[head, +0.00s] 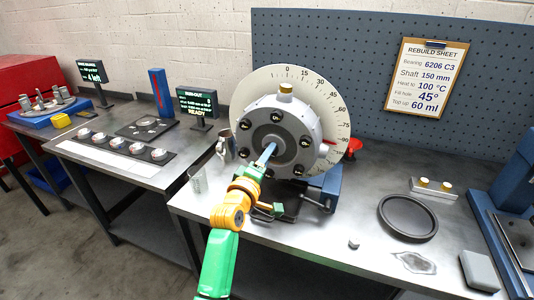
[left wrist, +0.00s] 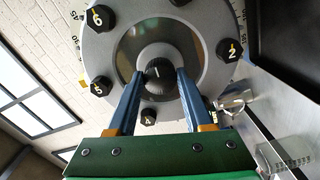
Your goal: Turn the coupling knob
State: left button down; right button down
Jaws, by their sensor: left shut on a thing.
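My left gripper (head: 269,152) reaches the hub's centre from the front. In the left wrist view its blue fingers (left wrist: 158,86) lie on either side of the coupling knob, shut on it. The gripper partly hides the knob in the head view. My right gripper is not in view.
A blue vise-like block (head: 331,184) is beside the hub's lower right. A black ring tray (head: 407,217) and a grey block (head: 479,270) lie on the bench at right. A metal jug (head: 225,146) stands left of the dial. The bench front right of my arm is mostly clear.

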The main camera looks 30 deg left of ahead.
pick_arm(q)
jog(key=shift+a+r+m+p, duration=0.1)
jog(key=shift+m+p, duration=1.3)
jog(key=shift+m, duration=2.5)
jog(key=shift+a+r+m+p, duration=0.1)
jog(key=shift+m+p, duration=1.25)
jog(key=shift+m, duration=2.55)
jog(key=shift+f, duration=0.1)
jog(key=shift+c, duration=1.5)
grip_release()
jog(key=shift+w+f, duration=0.1)
jog(key=shift+f, duration=0.05)
